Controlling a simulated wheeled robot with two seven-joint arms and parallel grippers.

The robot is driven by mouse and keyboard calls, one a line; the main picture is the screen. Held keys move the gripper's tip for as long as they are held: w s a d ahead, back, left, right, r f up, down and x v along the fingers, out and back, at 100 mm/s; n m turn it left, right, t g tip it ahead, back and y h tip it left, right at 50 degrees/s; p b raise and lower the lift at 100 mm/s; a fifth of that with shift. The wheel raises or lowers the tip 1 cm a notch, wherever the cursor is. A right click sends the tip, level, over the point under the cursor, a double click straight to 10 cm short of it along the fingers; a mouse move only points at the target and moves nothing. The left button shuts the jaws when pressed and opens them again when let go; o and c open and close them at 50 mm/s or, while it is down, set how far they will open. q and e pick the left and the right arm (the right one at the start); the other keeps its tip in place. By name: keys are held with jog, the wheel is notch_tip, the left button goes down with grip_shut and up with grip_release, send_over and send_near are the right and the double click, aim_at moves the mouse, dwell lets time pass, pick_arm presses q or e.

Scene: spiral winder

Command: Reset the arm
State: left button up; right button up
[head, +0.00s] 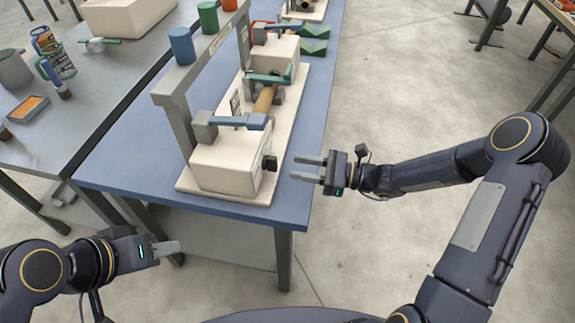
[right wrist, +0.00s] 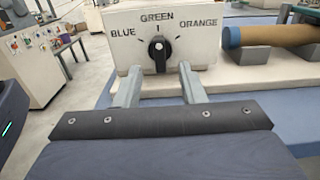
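The spiral winder's white control box (head: 228,162) stands at the near end of its base plate on the blue table. Its black selector knob (head: 269,163) faces right. In the right wrist view the knob (right wrist: 159,48) sits under the labels BLUE, GREEN and ORANGE, its white mark pointing up toward GREEN. My right gripper (head: 307,168) is open and empty, just right of the knob and apart from it. In the right wrist view its fingers (right wrist: 160,78) point at the knob, one to each side. My left gripper (head: 168,248) is low at the left, away from the winder; its finger gap is unclear.
A brown cylinder (head: 265,98) lies in the winder behind the box. A grey bench (head: 60,120) with tools stands at left.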

jog(key=shift+v, duration=0.9)
